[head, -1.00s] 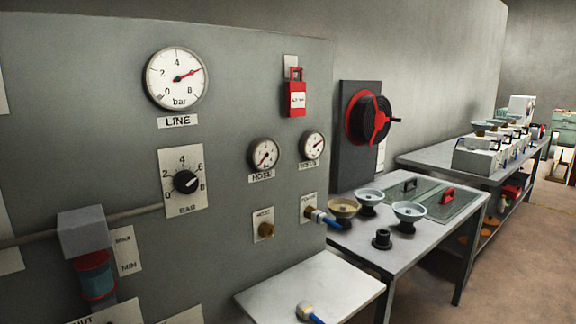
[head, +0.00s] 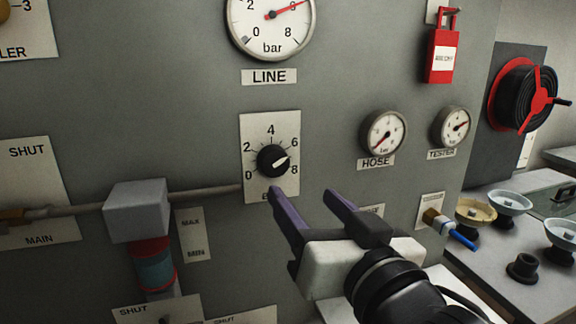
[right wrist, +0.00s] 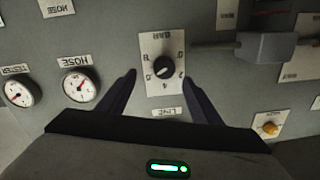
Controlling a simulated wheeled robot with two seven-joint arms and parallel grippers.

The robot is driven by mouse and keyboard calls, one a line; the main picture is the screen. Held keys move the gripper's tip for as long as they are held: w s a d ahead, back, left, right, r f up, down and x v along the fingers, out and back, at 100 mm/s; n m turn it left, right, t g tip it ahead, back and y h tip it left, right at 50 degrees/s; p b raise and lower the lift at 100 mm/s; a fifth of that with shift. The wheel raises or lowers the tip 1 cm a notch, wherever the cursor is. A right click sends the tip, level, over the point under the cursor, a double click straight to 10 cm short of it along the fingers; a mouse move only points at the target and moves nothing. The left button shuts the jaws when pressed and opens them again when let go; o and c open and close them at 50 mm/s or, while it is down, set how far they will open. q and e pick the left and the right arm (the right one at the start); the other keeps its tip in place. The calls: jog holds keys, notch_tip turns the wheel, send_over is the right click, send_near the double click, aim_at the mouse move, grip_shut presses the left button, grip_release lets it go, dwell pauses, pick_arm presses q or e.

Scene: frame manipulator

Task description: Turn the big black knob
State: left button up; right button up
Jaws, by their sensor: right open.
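The black knob (head: 272,160) sits on a white scale plate (head: 252,128) marked 0 to 8 on the grey panel. Its white pointer aims up and right, between 6 and 8. My right gripper (head: 303,191) is open and empty, below and right of the knob in the head view. In the right wrist view the knob (right wrist: 163,68) shows upside down between the two dark fingers (right wrist: 159,76), which look apart from it. My left gripper is not in view.
The LINE gauge (head: 271,22) is above the knob, its needle near 6. HOSE (head: 383,133) and TESTER (head: 451,127) gauges and a red lockout tag (head: 443,52) are to the right. A grey block (head: 137,209) juts out at left on a pipe.

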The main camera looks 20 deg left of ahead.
aim_at(276, 163)
jog(key=x, duration=0.3)
jog(key=r+x, duration=0.1)
jog(key=x, duration=0.2)
jog(key=p+x, duration=0.1)
jog(key=x, duration=0.2)
jog(key=shift+s+a+r, duration=0.3)
jog(key=shift+a+r, duration=0.05)
jog(key=shift+w+a, duration=0.35)
jog(key=shift+w, duration=0.2)
